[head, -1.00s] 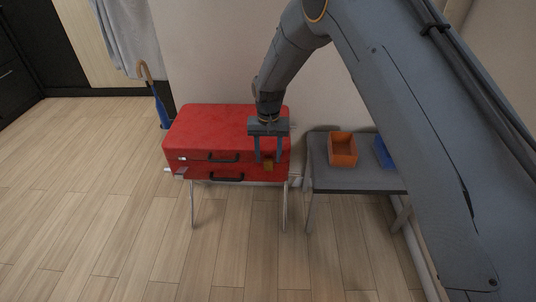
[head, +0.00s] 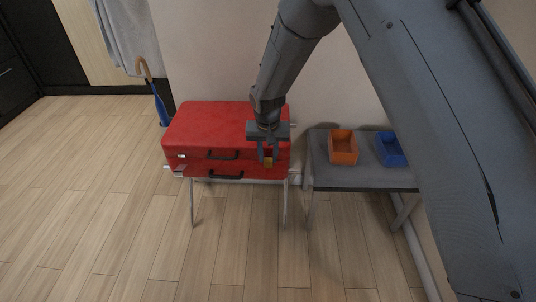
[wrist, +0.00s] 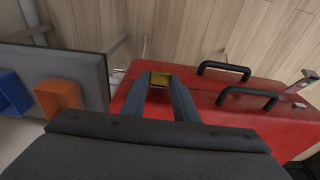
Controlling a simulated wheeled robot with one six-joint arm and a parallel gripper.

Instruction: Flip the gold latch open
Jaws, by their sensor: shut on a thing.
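The gold latch (head: 267,162) is a small yellow block on the front right of the red case (head: 215,127). In the wrist view the gold latch (wrist: 158,78) shows between the ends of my two fingers. My gripper (head: 268,159) points down over the case's front edge and is shut on the gold latch, with a finger on each side. The fingers (wrist: 162,83) hide part of the latch, and its exact angle is hard to tell. The red case looks closed.
The case has two black handles (head: 223,155) and a silver latch (wrist: 303,82) at its other front end. It stands on a thin-legged rack. A grey bench (head: 350,179) to the right holds orange (head: 342,158) and blue (head: 391,160) boxes. The floor in front is clear.

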